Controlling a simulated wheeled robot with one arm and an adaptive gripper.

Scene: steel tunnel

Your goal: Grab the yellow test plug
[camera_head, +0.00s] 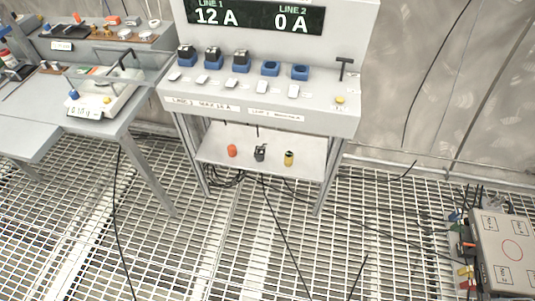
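The yellow test plug (289,158) stands upright on the right part of the lower shelf (218,156) under the grey panel bench. It is a small yellow cylinder with a dark top. A black plug-like object (260,153) stands to its left, and an orange-red one (232,150) is further left; gaps separate all of them. My gripper is not in view.
The bench top (328,113) overhangs the shelf, with bench legs at its sides. Black cables run across the grating floor (240,245) below. A grey table (95,122) stands left, and a labelled box (505,250) lies at lower right.

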